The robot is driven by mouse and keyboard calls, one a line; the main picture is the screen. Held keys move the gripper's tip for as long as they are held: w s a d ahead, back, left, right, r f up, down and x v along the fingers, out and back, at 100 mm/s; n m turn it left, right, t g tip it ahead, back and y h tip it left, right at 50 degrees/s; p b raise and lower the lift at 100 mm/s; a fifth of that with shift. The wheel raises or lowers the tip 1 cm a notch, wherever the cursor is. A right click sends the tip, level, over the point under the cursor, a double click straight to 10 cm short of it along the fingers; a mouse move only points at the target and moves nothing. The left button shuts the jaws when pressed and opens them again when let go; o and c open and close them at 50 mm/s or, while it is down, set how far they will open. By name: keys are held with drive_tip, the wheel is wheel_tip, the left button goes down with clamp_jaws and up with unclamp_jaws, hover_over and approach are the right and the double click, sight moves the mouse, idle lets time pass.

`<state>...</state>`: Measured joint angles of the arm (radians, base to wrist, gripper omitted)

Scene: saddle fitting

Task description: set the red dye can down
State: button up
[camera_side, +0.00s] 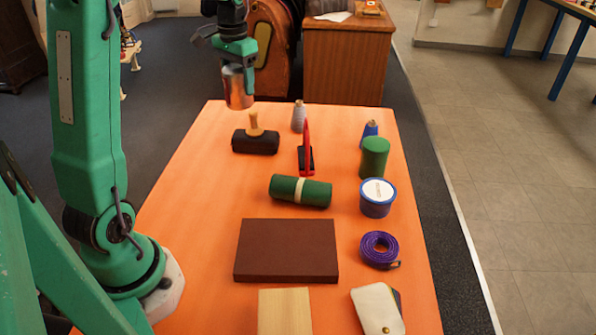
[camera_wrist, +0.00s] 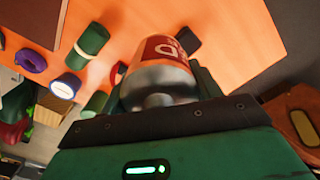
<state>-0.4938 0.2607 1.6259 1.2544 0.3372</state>
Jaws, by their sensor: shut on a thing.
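The red dye can (camera_side: 238,90) is upright or nearly so, held in the air over the far left corner of the orange table (camera_side: 190,190). In the side view it looks silver with a reddish band. In the wrist view the can (camera_wrist: 160,75) shows a red label with white lettering and a metal end. My gripper (camera_side: 237,68) is shut on it from above. The can hangs behind and slightly left of a black block with a wooden knob (camera_side: 255,141). The exact gap between can and table is hard to tell.
A green cylinder (camera_side: 374,157), blue tin (camera_side: 377,199) and purple coil (camera_side: 379,248) line the right. A brown board (camera_side: 286,250) lies nearer. The table's left strip is clear.

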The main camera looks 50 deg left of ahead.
drive_tip(key=a+f+n, duration=0.2)
drive_tip(key=a+f, duration=0.1)
drive_tip(key=a, duration=1.9)
drive_tip(key=shift+w+d+f, duration=0.1)
drive_tip(key=shift+d+f, duration=0.1)
drive_tip(key=shift+f, duration=1.3)
drive_tip(key=shift+w+d+f, duration=0.1)
drive_tip(key=shift+d+f, duration=0.05)
drive_tip(key=shift+f, duration=1.3)
drive_tip(key=shift+f, duration=0.1)
drive_tip(key=shift+f, duration=4.9)
drive_tip(key=shift+f, duration=0.15)
drive_tip(key=o, duration=1.3)
